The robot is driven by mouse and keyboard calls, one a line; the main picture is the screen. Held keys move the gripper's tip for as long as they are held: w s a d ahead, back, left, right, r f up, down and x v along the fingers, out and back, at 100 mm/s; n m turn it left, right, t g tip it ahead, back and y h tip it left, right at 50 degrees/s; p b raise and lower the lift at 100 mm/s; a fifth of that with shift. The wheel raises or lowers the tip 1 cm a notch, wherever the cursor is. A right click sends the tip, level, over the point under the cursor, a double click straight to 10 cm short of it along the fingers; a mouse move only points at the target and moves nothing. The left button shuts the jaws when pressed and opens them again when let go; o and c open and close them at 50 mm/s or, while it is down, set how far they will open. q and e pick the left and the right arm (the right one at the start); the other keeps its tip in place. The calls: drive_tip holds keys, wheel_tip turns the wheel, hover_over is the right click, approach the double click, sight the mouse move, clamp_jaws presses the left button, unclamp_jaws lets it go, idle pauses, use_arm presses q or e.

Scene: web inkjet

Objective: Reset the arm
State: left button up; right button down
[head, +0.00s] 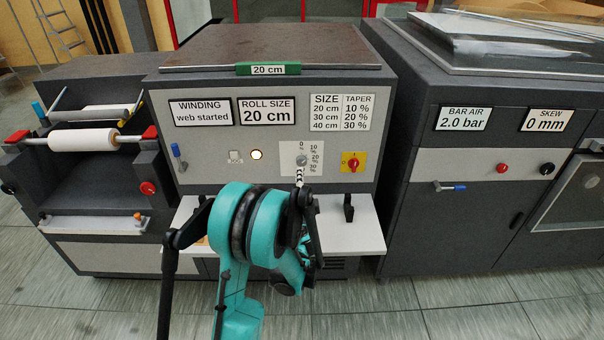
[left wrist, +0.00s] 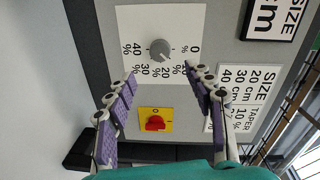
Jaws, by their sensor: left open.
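My left arm reaches up to the middle grey cabinet's control panel. My left gripper (head: 300,174) is in front of the grey taper knob (head: 301,161), partly hidden by its own arm. In the left wrist view the left gripper (left wrist: 160,74) is open, with its purple-padded fingers spread and nothing between them. The grey knob (left wrist: 160,50) lies just beyond the fingertips, on a white plate with a percent scale from 0 to 40. The fingers look apart from the knob. My right gripper is not in view.
A red switch on a yellow plate (head: 353,162) is right of the knob. A lit round button (head: 256,155) and a blue-handled lever (head: 176,151) are to the left. A light shelf (head: 350,238) juts out below the panel. A white roll (head: 83,139) sits at left.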

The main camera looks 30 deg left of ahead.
use_arm(q)
drive_tip(key=shift+v, duration=1.1)
drive_tip(key=s+d+r+n+g+h, duration=0.1)
drive_tip(key=s+d+r+n+g, duration=0.1)
drive_tip(key=s+n, duration=0.15)
drive_tip(key=s+d+r+n+g+h, duration=0.1)
drive_tip(key=s+d+r+n, duration=0.15)
drive_tip(key=s, duration=0.25)
drive_tip(key=s+d+f+n+g+h, duration=0.1)
drive_tip(key=s+d+f+g+h, duration=0.1)
drive_tip(key=s+d, duration=0.6)
drive_tip(key=s+d+f+n+g+h, duration=0.2)
drive_tip(key=s+d+h, duration=0.3)
drive_tip(key=s+d, duration=0.3)
drive_tip(key=s, duration=0.3)
drive_tip(key=shift+s+d+g, duration=0.2)
drive_tip(key=shift+g, duration=0.1)
